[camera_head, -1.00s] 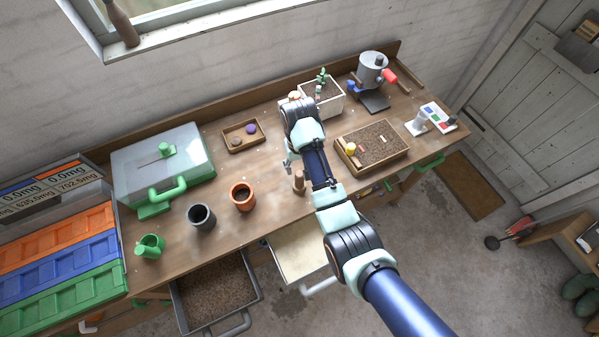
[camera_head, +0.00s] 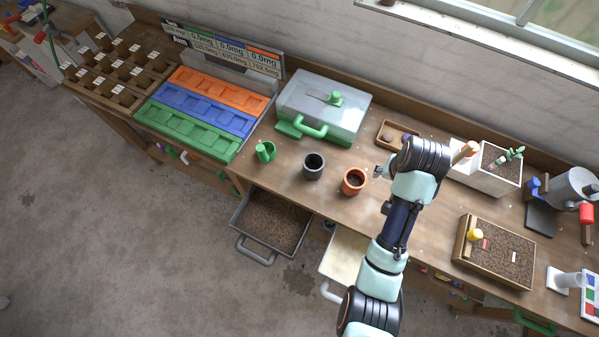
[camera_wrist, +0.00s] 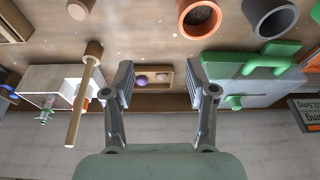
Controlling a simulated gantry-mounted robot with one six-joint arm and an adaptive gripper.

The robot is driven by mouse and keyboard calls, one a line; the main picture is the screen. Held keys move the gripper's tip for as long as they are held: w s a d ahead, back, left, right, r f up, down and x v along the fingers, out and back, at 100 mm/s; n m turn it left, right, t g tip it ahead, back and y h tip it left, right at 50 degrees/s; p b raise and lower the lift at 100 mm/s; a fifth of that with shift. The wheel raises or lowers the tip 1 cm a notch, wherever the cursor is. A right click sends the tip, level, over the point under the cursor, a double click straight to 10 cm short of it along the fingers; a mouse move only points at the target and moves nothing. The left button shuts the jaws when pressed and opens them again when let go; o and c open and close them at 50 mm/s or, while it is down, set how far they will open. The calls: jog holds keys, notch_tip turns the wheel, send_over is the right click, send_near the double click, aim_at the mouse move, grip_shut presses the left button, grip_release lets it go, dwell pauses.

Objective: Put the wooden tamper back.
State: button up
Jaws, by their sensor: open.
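My gripper (camera_head: 379,172) is open and empty above the bench, just right of the orange pot (camera_head: 354,181). In the wrist view the fingers (camera_wrist: 160,85) are spread apart with nothing between them. A wooden tool with a wide round end and a long handle (camera_wrist: 83,100) stands left of the fingers; its top (camera_head: 466,152) shows by the white planter (camera_head: 502,175). A second, stubby wooden piece (camera_wrist: 79,8) shows at the top left of the wrist view. I cannot tell for sure which of the two is the tamper. My arm hides bench around them in the head view.
A small wooden tray (camera_wrist: 172,75) with a purple ball lies behind the gripper. A dark pot (camera_head: 313,166), green can (camera_head: 264,152) and green-handled case (camera_head: 324,105) stand left. A soil box (camera_head: 497,253) and a metal device (camera_head: 572,188) stand right.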

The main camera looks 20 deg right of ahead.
jog(key=w+a+r+n+t, duration=0.2)
jog(key=w+a+r+t, duration=0.15)
jog(key=a, duration=0.55)
jog(key=w+a+r+n+t, duration=0.2)
jog(key=a+r, duration=0.2)
jog(key=a, duration=0.6)
jog(key=s+a+r+n+t+y, duration=0.2)
jog(key=a+r, duration=0.6)
jog(key=a, duration=0.4)
jog(key=s+n+t, duration=0.1)
jog(key=s+t, duration=0.1)
jog(key=s, duration=0.1)
jog(key=shift+a+r+n+t, duration=0.35)
jog(key=shift+a+n, duration=0.05)
jog(key=shift+r, duration=0.1)
notch_tip(320, 180, up, 12)
jog(key=p, duration=1.2)
jog(key=shift+w+d, duration=0.1)
